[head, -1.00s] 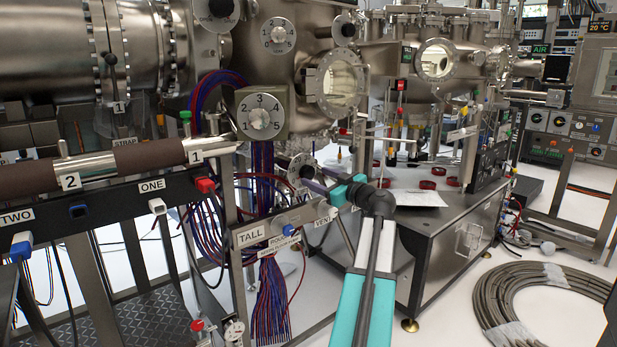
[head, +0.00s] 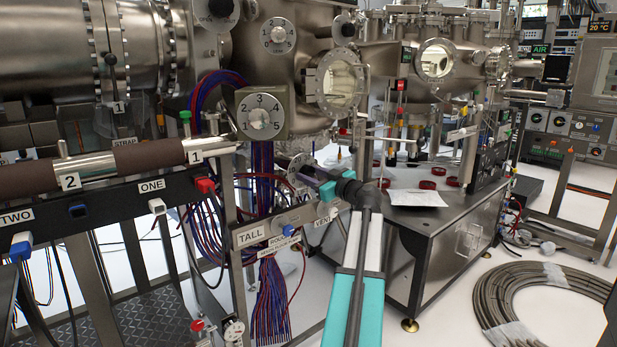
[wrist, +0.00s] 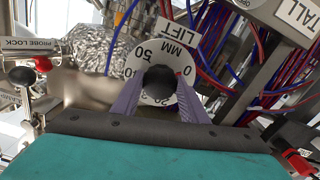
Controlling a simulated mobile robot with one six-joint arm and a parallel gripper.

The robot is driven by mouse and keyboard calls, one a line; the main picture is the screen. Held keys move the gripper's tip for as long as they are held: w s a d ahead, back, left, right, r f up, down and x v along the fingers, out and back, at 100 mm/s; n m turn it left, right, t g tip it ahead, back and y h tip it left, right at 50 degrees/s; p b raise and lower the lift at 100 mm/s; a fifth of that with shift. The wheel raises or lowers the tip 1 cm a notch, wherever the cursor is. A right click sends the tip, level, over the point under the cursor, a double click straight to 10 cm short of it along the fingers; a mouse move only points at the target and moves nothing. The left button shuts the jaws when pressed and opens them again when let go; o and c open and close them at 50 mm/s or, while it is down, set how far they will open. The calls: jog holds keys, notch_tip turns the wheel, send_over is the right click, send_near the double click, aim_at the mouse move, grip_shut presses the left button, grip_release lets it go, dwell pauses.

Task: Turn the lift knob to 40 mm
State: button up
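The lift dial (wrist: 144,62) is a pale round plate with black numbers, under a LIFT label (wrist: 179,12) in the wrist view. Its 50 is at the upper left and its 0 at the right; lower numbers are partly hidden by my fingers. The dark lift knob (wrist: 159,80) is at its centre; I cannot make out where it points. My gripper (wrist: 159,84) has its two purple fingers apart, one on each side of the knob; contact is not clear. In the head view the dial (head: 299,166) is partly covered by my gripper (head: 312,176).
A rail with TALL (head: 250,236) and VENT (head: 325,216) labels runs just below my gripper. Red and blue cables (head: 268,290) hang behind it. In the wrist view a PROBE LOCK label (wrist: 30,44) and a dark ball-ended handle (wrist: 22,76) are at the left.

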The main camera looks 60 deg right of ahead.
jog(key=shift+a+f, duration=0.15)
jog(key=shift+a, duration=0.2)
jog(key=shift+d, duration=0.15)
